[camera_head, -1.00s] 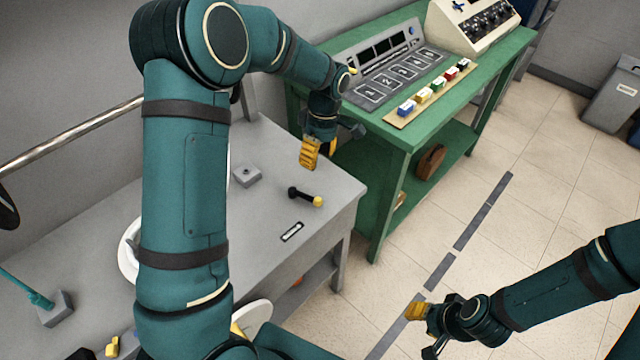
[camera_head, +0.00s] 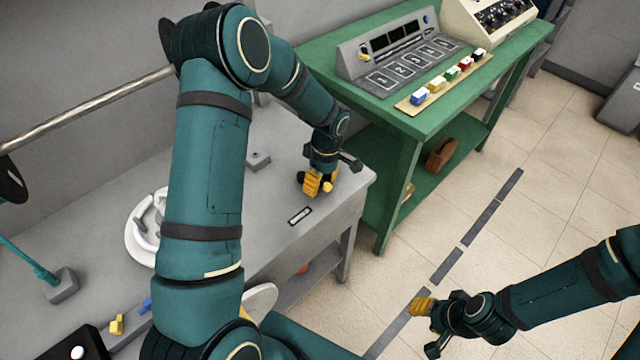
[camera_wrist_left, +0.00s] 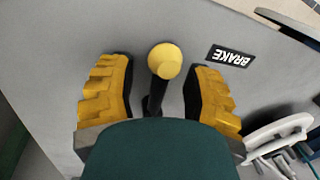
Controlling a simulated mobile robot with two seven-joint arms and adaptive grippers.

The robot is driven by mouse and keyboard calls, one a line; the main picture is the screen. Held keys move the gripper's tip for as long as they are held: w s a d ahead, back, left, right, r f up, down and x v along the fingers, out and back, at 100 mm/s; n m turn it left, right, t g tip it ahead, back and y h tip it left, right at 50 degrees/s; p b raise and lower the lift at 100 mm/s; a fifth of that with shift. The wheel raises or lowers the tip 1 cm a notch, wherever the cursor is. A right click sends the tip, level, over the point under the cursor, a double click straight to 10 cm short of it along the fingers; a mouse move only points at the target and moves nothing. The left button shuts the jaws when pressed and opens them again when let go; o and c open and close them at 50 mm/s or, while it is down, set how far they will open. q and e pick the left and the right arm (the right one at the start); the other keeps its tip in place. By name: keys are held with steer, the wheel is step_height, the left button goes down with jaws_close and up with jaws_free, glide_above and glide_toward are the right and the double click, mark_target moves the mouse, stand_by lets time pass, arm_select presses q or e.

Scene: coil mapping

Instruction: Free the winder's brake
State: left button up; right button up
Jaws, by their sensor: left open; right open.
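The brake lever is a black rod with a yellow knob (camera_wrist_left: 164,61), on the grey bench top (camera_head: 345,190). In the left wrist view it stands between the two yellow fingers of my left gripper (camera_wrist_left: 158,92), with a gap on each side. A black BRAKE label (camera_wrist_left: 230,56) lies beside it, and this label (camera_head: 300,216) also shows in the head view. In the head view my left gripper (camera_head: 318,185) is down at the lever and hides most of it; the knob (camera_head: 328,187) shows beside the fingers. My right gripper (camera_head: 424,322) is open and empty above the floor.
A small grey block (camera_head: 258,160) sits behind the lever. A white ring-shaped winder part (camera_head: 140,245) is partly behind my left arm. A green table (camera_head: 420,122) with a numbered panel (camera_head: 400,65) and coloured blocks stands to the right.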

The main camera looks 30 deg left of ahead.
arm_select(q)
steer(key=shift+f, duration=0.1)
jaws_close()
